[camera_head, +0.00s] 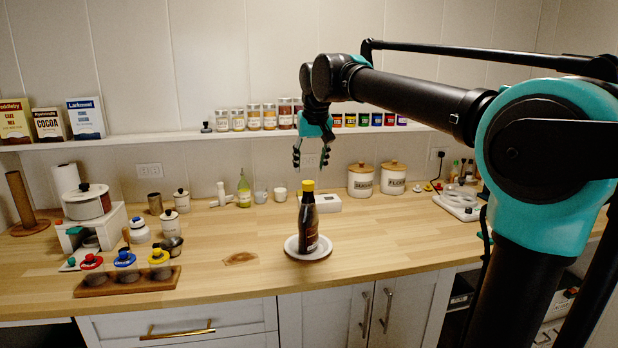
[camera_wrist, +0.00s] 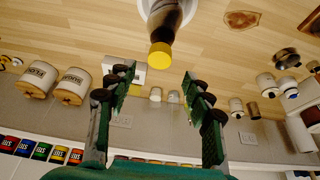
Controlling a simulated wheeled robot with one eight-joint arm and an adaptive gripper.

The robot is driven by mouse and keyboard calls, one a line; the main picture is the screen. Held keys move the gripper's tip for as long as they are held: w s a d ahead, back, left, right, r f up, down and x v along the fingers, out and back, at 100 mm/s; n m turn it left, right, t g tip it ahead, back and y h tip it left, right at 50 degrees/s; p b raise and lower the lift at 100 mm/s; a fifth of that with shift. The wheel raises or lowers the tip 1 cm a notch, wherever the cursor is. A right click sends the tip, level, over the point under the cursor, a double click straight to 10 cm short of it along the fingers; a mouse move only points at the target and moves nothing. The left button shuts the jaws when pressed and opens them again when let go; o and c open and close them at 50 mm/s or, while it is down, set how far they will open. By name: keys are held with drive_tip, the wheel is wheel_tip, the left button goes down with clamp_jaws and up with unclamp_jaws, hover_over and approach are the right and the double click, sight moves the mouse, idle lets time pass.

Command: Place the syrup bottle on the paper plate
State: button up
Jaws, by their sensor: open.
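The syrup bottle (camera_head: 308,220) is dark brown with a yellow cap and stands upright on the white paper plate (camera_head: 291,247) on the wooden counter. In the wrist view the syrup bottle (camera_wrist: 166,25) shows at the top with its cap toward me, and part of the paper plate (camera_wrist: 146,8) shows behind it. My gripper (camera_head: 311,165) is above and behind the bottle, apart from it. Its fingers are spread and empty in the wrist view (camera_wrist: 158,85).
Two canisters (camera_head: 378,179) stand at the back right of the bottle, and a white box (camera_head: 327,203) is just behind it. A wooden rack (camera_head: 127,281) with colored-lidded jars is at the left. A shelf with spice jars (camera_head: 254,117) runs along the wall. Counter around the plate is mostly clear.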

drive_tip(key=s+d+f+m, duration=0.1)
drive_tip(key=s+d+f, duration=0.3)
drive_tip(key=d+f, duration=0.5)
drive_tip(key=s+d+f+m, duration=0.1)
drive_tip(key=s+d+f, duration=0.3)
drive_tip(key=d+f, duration=0.55)
drive_tip(key=s+d+f, duration=0.3)
drive_tip(key=s+f, duration=0.5)
drive_tip(key=f, duration=0.1)
drive_tip(key=s+d+f+m+h, duration=0.1)
drive_tip(key=s+d+f, duration=0.2)
drive_tip(key=s+f, duration=0.5)
wheel_tip(320, 180, down, 2)
drive_tip(key=shift+s+d+f, duration=0.15)
drive_tip(key=shift+s+d, duration=0.05)
drive_tip(key=shift+d, duration=0.15)
drive_tip(key=shift+c, duration=0.3)
